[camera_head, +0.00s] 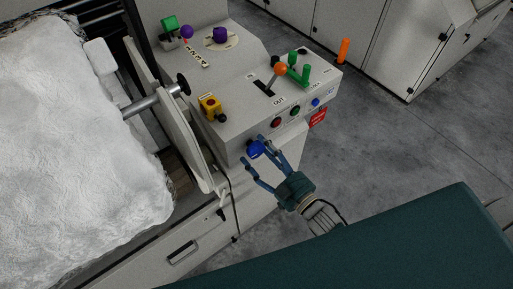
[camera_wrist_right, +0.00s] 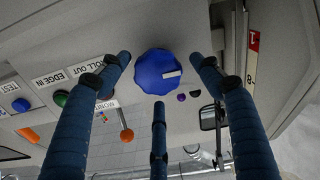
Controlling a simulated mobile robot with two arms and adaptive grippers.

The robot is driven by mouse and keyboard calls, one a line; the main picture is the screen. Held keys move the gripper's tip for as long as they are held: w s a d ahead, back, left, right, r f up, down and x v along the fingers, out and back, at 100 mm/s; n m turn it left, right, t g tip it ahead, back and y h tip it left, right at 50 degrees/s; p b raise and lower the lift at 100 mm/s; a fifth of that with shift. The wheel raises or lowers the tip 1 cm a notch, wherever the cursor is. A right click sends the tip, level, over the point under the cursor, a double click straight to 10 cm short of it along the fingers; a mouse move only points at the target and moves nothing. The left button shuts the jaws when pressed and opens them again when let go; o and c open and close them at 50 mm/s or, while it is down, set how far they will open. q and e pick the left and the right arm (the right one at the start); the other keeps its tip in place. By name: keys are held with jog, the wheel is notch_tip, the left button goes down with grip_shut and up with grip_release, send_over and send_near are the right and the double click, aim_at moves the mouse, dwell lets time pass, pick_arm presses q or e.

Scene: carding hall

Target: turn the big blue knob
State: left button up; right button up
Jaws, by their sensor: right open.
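The big blue knob (camera_head: 256,149) sits on the front face of the grey control panel, low and near its left corner. In the right wrist view the knob (camera_wrist_right: 156,76) is round with a scalloped rim and a white mark pointing right. My right gripper (camera_head: 262,156) reaches up to it from the lower right. Its blue fingers are open and spread around the knob, two at the sides and one on a third side. In the right wrist view gaps show between the fingertips and the knob, so I see no grip. My left gripper is out of view.
White fibre (camera_head: 70,130) fills the left. Grey floor is open at right.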

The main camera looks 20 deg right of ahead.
jog(key=v, duration=1)
jog(key=shift+r, duration=0.2)
